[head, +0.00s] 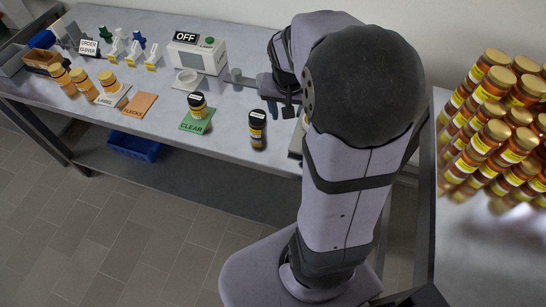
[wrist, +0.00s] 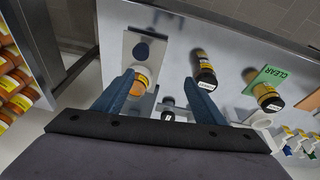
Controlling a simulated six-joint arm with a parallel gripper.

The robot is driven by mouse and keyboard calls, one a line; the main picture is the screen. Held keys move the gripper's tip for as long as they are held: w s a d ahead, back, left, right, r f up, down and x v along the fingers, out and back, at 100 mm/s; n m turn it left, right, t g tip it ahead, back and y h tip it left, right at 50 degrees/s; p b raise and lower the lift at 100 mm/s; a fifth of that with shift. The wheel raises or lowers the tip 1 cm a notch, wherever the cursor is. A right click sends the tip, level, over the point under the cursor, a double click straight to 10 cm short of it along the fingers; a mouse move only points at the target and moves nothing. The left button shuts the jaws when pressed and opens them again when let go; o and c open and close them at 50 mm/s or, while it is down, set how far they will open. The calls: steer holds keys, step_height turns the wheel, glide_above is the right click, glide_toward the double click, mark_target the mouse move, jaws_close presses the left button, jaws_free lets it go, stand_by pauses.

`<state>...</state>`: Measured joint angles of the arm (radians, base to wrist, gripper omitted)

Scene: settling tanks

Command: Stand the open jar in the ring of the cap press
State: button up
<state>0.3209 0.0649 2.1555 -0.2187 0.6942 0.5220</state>
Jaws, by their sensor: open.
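An amber jar (wrist: 138,87) with a pale label stands at the back part of a grey plate (wrist: 131,46) that has a dark round disc on it. I cannot tell whether the jar has a lid or whether a ring surrounds it. My gripper (wrist: 164,100) is open, and the jar shows between its fingers, nearer the left one; I see no contact. In the head view my arm hides most of the plate and jar. My gripper (head: 279,107) shows there only in part, beside the arm.
A black-capped jar (head: 258,130) stands alone near the table's front. Another (head: 198,106) stands on the green CLEAR mat (head: 188,124). A white device (head: 200,58) marked OFF stands behind. Amber jars (head: 84,84) stand at left.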

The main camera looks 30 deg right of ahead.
steer(key=s+a+f+n+g+y, duration=0.1)
steer(key=s+a+f+n, duration=0.1)
steer(key=s+a+n, duration=0.2)
steer(key=s+a+f+n+g+y, duration=0.1)
steer(key=s+a+f+n, duration=0.2)
steer(key=s+a, duration=0.5)
steer(key=a+n, duration=0.1)
steer(key=a, duration=0.2)
steer(key=shift+s+f, duration=0.2)
steer(key=shift+s, duration=0.15)
steer(key=shift+a, duration=0.1)
step_height(320, 180, down, 10)
steer(key=b, duration=1)
steer(key=shift+f, duration=0.2)
steer(key=shift+f+b, duration=0.1)
steer(key=shift+b, duration=0.2)
step_height(320, 180, down, 25)
steer(key=b, duration=2.4)
steer(key=shift+b, duration=0.4)
